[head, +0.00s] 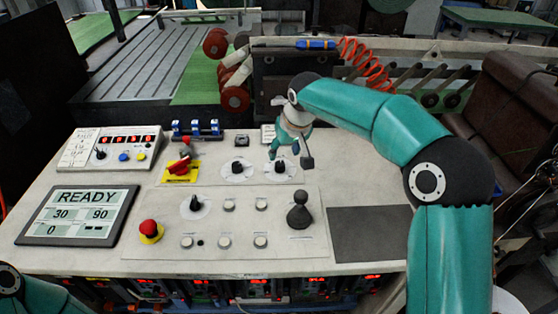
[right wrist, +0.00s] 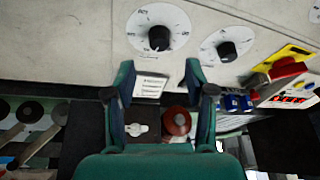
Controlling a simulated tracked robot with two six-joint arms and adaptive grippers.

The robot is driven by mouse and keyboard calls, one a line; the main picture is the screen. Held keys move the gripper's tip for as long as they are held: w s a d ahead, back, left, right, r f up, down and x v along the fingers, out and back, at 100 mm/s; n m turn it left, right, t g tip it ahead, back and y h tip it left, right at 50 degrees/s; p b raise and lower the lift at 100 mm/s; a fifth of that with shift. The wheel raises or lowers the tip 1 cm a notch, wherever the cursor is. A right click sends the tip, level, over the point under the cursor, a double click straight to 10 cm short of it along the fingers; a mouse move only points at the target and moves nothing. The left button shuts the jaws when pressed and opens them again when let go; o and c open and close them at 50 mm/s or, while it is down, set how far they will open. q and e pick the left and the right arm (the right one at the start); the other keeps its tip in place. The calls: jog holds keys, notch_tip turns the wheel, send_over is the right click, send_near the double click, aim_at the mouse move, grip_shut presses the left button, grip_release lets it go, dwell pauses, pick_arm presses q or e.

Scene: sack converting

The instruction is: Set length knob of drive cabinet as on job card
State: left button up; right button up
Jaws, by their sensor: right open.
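The pale drive cabinet desk (head: 130,262) carries two black knobs on white round dials, a left one (head: 238,168) and a right one (head: 280,169). A third dial knob (head: 195,204) sits nearer the front. I cannot read which is the length knob. My right gripper (head: 290,155) is open and empty, fingers pointing down by the right dial. In the right wrist view the fingers are apart, with that dial's knob (right wrist: 159,38) beyond their tips, not between them. My left gripper is out of view.
A screen (head: 78,215) reads READY, 30, 90 and 0. A red mushroom button (head: 149,228), a red switch on a yellow plate (head: 181,168) and a black joystick (head: 299,212) rise from the desk. A dark flat pad (head: 370,235) at the right is bare.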

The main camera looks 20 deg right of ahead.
aim_at(280, 163)
jog(key=p+x, duration=0.1)
jog(key=x, duration=0.6)
